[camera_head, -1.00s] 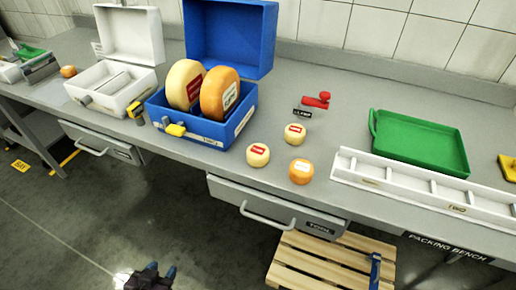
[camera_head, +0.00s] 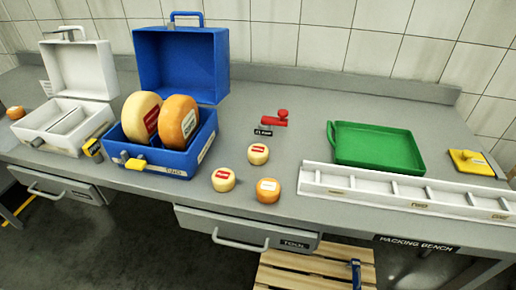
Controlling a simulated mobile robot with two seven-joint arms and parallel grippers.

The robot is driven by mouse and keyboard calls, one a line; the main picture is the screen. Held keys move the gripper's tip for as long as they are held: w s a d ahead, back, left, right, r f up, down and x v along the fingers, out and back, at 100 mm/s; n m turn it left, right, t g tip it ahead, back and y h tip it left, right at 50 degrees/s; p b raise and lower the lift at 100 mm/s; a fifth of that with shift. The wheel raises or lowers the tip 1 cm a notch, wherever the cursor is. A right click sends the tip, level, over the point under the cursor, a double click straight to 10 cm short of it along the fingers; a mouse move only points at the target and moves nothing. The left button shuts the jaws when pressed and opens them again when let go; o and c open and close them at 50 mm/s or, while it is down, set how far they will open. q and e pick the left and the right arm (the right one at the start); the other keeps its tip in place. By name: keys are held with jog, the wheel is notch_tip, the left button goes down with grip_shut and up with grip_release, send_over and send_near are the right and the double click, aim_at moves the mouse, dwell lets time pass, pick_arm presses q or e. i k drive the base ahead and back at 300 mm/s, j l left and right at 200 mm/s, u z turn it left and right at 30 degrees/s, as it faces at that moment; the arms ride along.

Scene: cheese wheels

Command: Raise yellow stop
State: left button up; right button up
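A flat yellow piece with a small raised knob (camera_head: 471,162) lies on the bench at the far right, beyond the white slotted rail. I cannot tell for certain which of these is the yellow stop. Neither of my grippers shows in the head view.
The blue case holds two large cheese wheels (camera_head: 179,122). Three small cheeses (camera_head: 258,153) stand in front of a red clamp-like tool (camera_head: 275,119). A green tray (camera_head: 378,148) lies behind the white slotted rail (camera_head: 400,192). A wooden pallet (camera_head: 310,270) is below the bench.

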aim_at(467, 161)
jog(key=z, duration=1.55)
jog(key=l, duration=0.1)
jog(key=i+l, duration=0.15)
jog(key=l, duration=0.15)
jog(key=i+l, duration=0.1)
jog(key=l, duration=0.15)
jog(key=i+l, duration=0.15)
jog(key=l, duration=0.15)
jog(key=i+l+u, duration=0.2)
jog(key=l, duration=0.15)
jog(key=l+u, duration=0.2)
jog(key=l, duration=0.15)
jog(key=u, duration=1.15)
